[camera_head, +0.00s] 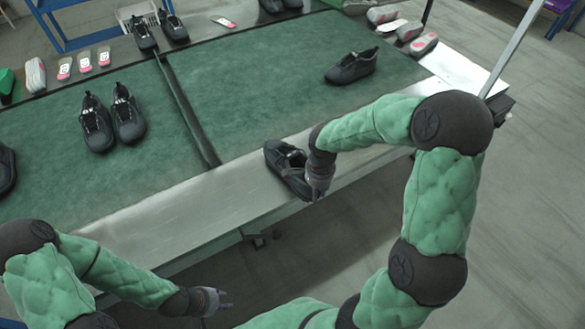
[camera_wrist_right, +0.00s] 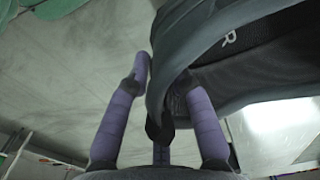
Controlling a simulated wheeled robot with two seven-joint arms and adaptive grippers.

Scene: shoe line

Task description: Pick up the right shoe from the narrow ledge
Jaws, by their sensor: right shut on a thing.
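A black shoe (camera_head: 285,160) stands on the narrow metal ledge (camera_head: 215,201) along the near edge of the green table. My right gripper (camera_head: 318,188) is at the near, heel end of this shoe and is shut on it. In the right wrist view the shoe (camera_wrist_right: 232,62) fills the upper right, with an "R" on its inside, and its edge lies between the fingers of my right gripper (camera_wrist_right: 165,82). My left gripper (camera_head: 218,301) is empty, low at the front left, off the table; its finger spacing is too small to tell.
Another black shoe (camera_head: 351,67) stands on the green mat (camera_head: 240,85) further back. A pair of black shoes (camera_head: 113,120) stands on the left mat. A dark divider (camera_head: 188,110) separates the mats. Insoles (camera_head: 84,62) lie at the back left. A post (camera_head: 510,50) rises at the right corner.

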